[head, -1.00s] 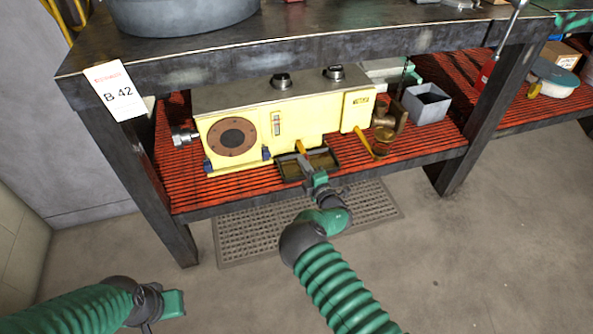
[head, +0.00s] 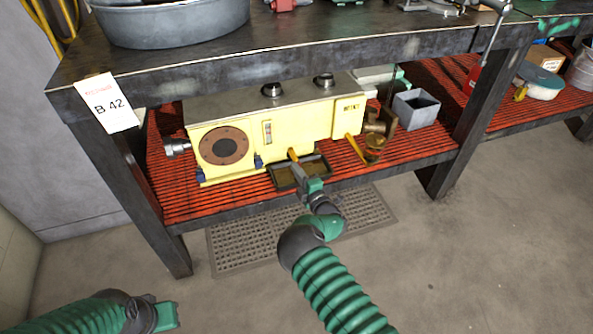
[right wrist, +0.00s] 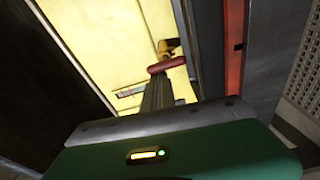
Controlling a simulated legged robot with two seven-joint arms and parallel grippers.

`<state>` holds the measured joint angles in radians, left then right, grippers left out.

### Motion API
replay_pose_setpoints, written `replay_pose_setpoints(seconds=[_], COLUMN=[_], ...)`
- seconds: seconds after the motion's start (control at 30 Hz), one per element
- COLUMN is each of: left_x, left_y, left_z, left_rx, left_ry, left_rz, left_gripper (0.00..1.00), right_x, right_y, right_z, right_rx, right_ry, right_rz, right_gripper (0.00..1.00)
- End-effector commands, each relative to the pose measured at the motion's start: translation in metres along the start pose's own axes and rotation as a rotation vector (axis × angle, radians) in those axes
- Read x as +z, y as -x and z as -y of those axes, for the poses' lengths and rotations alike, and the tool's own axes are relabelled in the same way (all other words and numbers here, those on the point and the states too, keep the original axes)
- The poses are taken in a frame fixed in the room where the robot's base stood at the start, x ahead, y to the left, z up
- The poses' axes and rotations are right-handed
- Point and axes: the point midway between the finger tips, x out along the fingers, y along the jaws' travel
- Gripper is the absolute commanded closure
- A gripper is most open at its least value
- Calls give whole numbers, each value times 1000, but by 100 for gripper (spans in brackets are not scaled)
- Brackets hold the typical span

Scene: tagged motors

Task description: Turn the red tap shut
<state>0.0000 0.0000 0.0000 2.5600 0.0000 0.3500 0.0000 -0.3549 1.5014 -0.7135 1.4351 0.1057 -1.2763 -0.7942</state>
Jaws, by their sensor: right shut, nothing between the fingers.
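The red tap handle shows in the right wrist view (right wrist: 166,66) as a short pinkish-red bar, with a brass-yellow fitting (right wrist: 168,46) behind it, against the pale yellow machine. The machine (head: 285,133) stands on the red shelf under the bench. In the head view I cannot make out the red handle. My right gripper (head: 300,172) is shut and empty, reaching over the dark tray at the machine's front; its fingertips (right wrist: 157,80) are right at the red handle, contact unclear. My left gripper (head: 167,316) is low at the left, away from the shelf; its fingers are not clear.
A dark tray (head: 283,177) lies below the machine's front. A yellow lever (head: 355,147), brass fitting (head: 375,140) and grey open box (head: 416,108) are to the right. Bench legs (head: 455,150) flank the shelf. The floor in front is clear except for a grate (head: 235,240).

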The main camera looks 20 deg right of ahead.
Motion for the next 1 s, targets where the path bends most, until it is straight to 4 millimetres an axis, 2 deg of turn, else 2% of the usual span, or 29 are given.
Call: replay_pose_setpoints(seconds=[0.57,0.77,1.0], left_x=[-2,-3,-4], left_y=[7,12,19], left_z=[0,0,0], left_rx=[0,0,0], left_ry=[0,0,0], left_rz=[0,0,0], left_gripper=[72,72,72], right_x=[3,5,10], right_y=[0,1,1], right_z=[-4,-6,-9], right_rx=[19,34,64], right_ry=[-125,-228,-432], right_rz=[1,3,3], right_gripper=[100,100,100])
